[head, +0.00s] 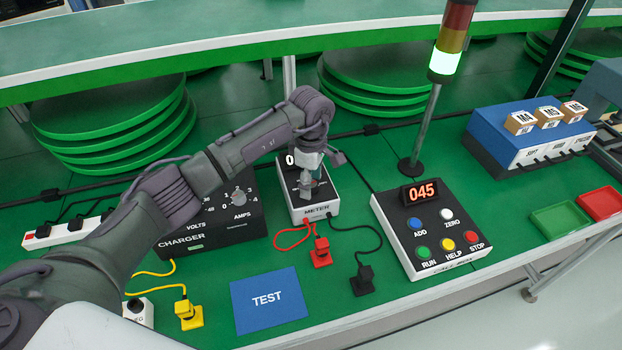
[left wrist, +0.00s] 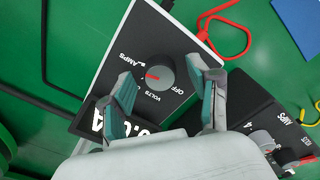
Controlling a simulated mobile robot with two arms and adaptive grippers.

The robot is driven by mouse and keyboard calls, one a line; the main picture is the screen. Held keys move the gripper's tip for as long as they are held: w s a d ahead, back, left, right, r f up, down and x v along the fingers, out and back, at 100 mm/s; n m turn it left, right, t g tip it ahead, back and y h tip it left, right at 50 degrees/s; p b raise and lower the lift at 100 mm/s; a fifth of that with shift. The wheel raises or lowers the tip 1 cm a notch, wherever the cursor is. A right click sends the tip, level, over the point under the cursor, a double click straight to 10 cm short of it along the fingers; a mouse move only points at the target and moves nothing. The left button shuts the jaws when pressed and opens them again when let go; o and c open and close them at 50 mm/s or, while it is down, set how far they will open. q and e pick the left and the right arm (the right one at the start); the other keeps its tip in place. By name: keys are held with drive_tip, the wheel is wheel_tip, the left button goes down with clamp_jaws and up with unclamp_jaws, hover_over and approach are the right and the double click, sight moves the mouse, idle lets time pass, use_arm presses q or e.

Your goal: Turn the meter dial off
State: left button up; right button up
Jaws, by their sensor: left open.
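The meter (head: 318,211) is a white box with a black top, standing on the green bench in the middle of the head view. In the left wrist view its black face (left wrist: 146,38) carries the labels OFF, VOLTS and AMPS. My left gripper (head: 306,186) is over the meter. In the left wrist view its open fingers (left wrist: 165,82) stand on either side of the dial, with gaps visible. The meter's display is partly hidden by the gripper. My right gripper is not in view.
The black charger (head: 215,232) stands left of the meter. Red and black plugs (head: 321,252) lie before it, near the blue TEST card (head: 268,300). A button box (head: 425,235) reading 045 and a signal light pole (head: 430,115) stand right.

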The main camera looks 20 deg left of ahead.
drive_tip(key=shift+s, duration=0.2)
use_arm(q)
drive_tip(key=c, duration=1.2)
drive_tip(key=shift+o, duration=0.2)
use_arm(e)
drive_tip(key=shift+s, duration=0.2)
